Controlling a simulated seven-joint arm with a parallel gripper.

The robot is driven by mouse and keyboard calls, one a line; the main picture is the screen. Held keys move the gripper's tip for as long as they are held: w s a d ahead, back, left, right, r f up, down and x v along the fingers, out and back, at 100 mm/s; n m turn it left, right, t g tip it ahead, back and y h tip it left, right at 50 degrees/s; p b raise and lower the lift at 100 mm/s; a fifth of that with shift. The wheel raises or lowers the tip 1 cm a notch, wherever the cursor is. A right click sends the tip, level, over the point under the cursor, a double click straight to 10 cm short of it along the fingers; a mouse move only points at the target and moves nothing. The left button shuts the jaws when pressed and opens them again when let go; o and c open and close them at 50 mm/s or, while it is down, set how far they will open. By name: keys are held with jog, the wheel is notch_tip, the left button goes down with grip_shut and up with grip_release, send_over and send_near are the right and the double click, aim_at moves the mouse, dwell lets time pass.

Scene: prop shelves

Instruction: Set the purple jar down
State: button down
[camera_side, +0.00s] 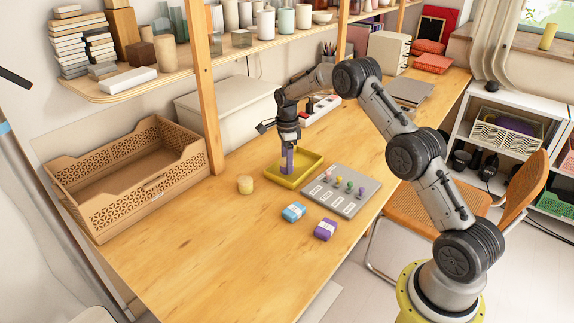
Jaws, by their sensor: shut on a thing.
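The purple jar (289,161) is a small upright purple shape below my gripper (289,149). My gripper points down and is shut on the jar's upper part. The jar is over the yellow tray (309,176), towards its left side. I cannot tell whether the jar's base touches the tray floor. The jar's top is hidden by the gripper.
A grey board (357,203) with several coloured pegs lies right of the tray. A shelf post (207,95) and wooden crate (110,200) are left. The front-left table is clear.

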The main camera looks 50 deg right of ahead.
jog(key=shift+f, duration=0.7)
jog(key=shift+f, duration=0.2)
jog(key=shift+c, duration=1.1)
grip_release()
jog(key=shift+r, duration=0.15)
